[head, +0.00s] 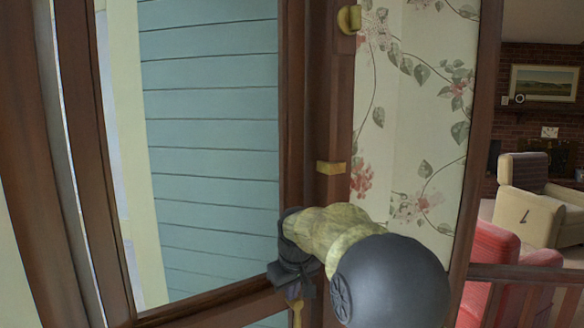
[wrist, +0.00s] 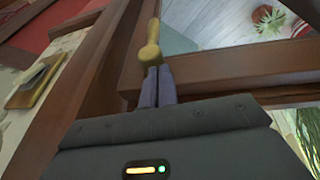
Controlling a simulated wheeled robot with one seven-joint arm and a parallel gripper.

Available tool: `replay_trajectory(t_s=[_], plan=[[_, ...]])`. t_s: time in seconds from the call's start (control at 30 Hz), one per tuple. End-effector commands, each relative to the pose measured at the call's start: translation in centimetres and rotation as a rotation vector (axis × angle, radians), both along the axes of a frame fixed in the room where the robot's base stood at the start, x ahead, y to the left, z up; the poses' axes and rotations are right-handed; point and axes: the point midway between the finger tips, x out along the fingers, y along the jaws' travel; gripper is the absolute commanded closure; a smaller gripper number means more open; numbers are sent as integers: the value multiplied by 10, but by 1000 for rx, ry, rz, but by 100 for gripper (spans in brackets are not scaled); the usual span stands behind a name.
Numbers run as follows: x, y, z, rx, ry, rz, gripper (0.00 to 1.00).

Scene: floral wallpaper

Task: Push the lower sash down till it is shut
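The window sash has brown wooden rails around a pane that shows teal siding. The rail also shows in the wrist view (wrist: 225,72). My gripper (head: 294,291) is at the right end of this rail, beside the jamb. A brass handle (wrist: 151,48) shows at its fingertips in the wrist view, and part of it (head: 297,314) shows below the gripper in the head view. The fingers are close together, with the handle's near end between their tips.
The brown jamb (head: 325,110) carries brass fittings (head: 331,167) just above my gripper. Floral wallpaper (head: 415,120) lies to its right. Further right are a red chair (head: 490,265), a cream armchair (head: 540,205) and a wooden rail (head: 530,275).

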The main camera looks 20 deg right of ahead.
Motion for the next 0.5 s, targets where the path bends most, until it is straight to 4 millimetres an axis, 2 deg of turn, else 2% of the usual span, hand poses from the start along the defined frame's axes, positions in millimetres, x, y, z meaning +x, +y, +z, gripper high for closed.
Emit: replay_trajectory(t_s=[0.03, 0.23, 0.37, 0.5], plan=[[-3, 0, -8, 2, 21, -1, 100], [-3, 0, -6, 2, 23, -2, 100], [-4, 3, 4, 2, 21, -1, 100], [-4, 7, 24, 1, 13, -1, 100]])
